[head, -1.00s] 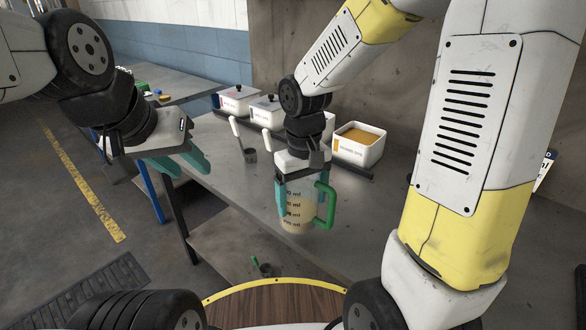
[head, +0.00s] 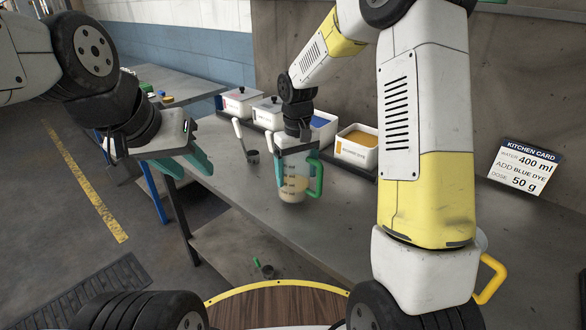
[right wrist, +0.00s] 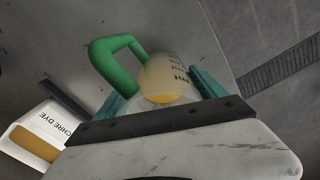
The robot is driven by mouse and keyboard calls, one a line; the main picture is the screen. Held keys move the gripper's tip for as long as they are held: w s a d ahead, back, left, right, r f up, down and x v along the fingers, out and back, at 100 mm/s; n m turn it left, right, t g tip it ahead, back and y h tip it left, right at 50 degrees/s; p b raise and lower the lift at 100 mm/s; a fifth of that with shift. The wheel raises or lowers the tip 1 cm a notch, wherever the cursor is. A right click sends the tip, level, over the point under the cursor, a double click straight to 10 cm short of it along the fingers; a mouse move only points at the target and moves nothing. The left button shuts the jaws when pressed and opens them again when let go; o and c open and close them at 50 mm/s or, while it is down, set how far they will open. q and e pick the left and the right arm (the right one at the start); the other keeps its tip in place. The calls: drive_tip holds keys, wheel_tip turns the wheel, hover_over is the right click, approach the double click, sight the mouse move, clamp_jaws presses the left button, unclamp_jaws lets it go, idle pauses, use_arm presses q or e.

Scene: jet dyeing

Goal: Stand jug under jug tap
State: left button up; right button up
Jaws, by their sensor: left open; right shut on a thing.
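The jug (head: 293,184) is clear, with printed ml marks, a green handle and something pale in its lower part. My right gripper (head: 296,160) is shut on it from above and holds it upright over the grey bench; whether its base touches the bench I cannot tell. The jug (right wrist: 168,72) and its handle also show in the right wrist view, between the teal fingers of my right gripper (right wrist: 165,88). My left gripper (head: 205,163) is open and empty, left of the jug and past the bench's left edge. I see no jug tap in these views.
Lidded white dye boxes (head: 240,103) and an open box of ochre dye (head: 357,147) line the bench's back. A small dark scoop cup (head: 252,157) stands left of the jug. A yellow handle (head: 490,279) shows behind my right arm. A kitchen card (head: 526,167) is at right.

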drive_tip(key=shift+f, duration=1.05)
drive_tip(key=shift+f, duration=0.15)
drive_tip(key=o, duration=1.8)
